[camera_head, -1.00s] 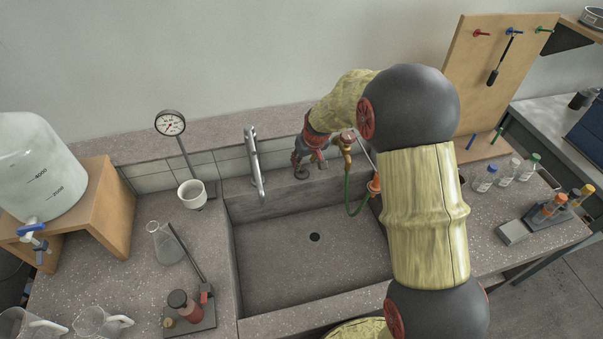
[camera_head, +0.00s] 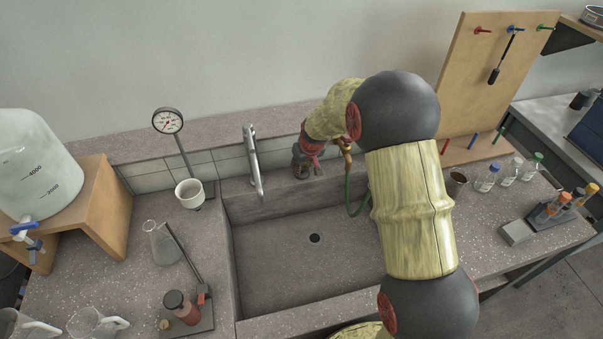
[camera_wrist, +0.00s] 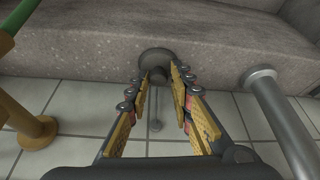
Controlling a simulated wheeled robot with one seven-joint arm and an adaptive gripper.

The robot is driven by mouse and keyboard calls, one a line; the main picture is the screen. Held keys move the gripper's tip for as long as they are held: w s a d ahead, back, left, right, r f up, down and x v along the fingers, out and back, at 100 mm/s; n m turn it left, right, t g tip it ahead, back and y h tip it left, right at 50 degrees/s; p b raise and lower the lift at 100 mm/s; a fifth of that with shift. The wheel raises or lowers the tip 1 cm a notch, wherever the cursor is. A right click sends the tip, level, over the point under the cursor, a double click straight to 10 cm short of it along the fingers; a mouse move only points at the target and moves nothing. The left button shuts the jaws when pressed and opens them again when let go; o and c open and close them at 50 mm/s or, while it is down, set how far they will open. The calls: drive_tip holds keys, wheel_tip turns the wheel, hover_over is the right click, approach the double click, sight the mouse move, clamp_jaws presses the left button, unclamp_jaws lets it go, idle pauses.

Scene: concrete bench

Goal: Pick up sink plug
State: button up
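The sink plug (camera_wrist: 157,59) looks like a dark grey round piece with a thin stem, at the back ledge behind the sink. In the wrist view it lies just beyond and between my fingertips. My gripper (camera_wrist: 161,74) is open, with a finger on either side and a gap between them. Whether either finger touches the plug is unclear. In the head view my gripper (camera_head: 306,160) points down at the back ledge, right of the tap, and a dark round base, probably the plug (camera_head: 300,175), shows under it.
The metal tap (camera_head: 254,163) stands left of my gripper; its pipe also shows in the wrist view (camera_wrist: 275,105). A brass valve (camera_head: 346,152) with a green hose is close on the right. The sink basin (camera_head: 290,265) is empty, with a dark drain hole (camera_head: 315,238).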

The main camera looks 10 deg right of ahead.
clamp_jaws()
